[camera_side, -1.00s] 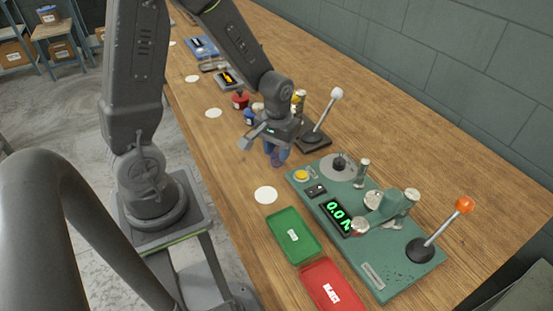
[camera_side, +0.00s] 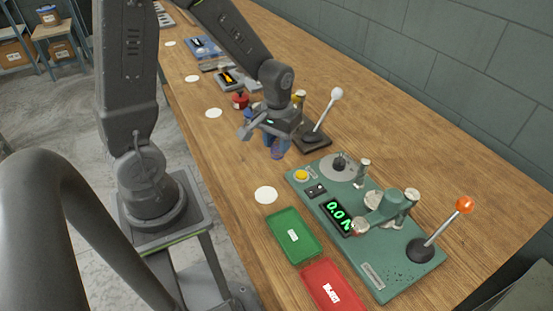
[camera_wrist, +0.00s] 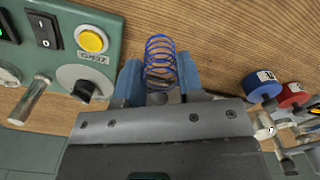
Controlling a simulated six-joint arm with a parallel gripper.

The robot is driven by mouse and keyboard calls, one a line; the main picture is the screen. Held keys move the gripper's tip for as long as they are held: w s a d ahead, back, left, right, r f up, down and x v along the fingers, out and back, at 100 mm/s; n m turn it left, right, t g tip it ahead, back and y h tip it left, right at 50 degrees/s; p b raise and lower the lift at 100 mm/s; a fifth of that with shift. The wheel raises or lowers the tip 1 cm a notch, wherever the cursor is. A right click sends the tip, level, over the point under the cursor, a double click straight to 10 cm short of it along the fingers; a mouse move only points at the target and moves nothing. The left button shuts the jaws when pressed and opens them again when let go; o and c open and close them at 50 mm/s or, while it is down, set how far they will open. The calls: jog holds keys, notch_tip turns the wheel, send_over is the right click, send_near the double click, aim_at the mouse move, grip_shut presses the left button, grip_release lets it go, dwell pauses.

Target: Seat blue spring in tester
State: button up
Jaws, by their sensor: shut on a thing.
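My gripper (camera_side: 277,147) is shut on the blue spring, between two blue fingers. The blue spring (camera_wrist: 160,62) shows as an open coil in the wrist view, its free end extending past the fingertips. In the side view it is mostly hidden by the fingers. The gripper is held above the wooden bench, just beyond the green tester's far left end, apart from it. The tester (camera_side: 331,205) has a display reading 0.0 N, a yellow button (camera_side: 301,175), a grey round dial and an orange-knobbed lever (camera_side: 464,204). Its yellow button also shows in the wrist view (camera_wrist: 92,40).
A green tray (camera_side: 281,221) and a red tray (camera_side: 318,271) lie in front of the tester. A black-based lever with a white knob (camera_side: 337,94) stands close behind the gripper. Blue and red spools (camera_wrist: 263,86) lie to the right in the wrist view. White discs mark the bench's front edge.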

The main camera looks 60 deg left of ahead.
jog(key=shift+r, duration=0.25)
notch_tip(320, 180, up, 11)
jog(key=w+d+m, duration=0.4)
jog(key=w+d, duration=0.7)
jog(key=d, duration=0.4)
jog(key=w+d+m, duration=0.2)
jog(key=d, duration=0.6)
jog(key=shift+f, duration=5.45)
jog(key=shift+f, duration=0.65)
jog(key=o, duration=1.1)
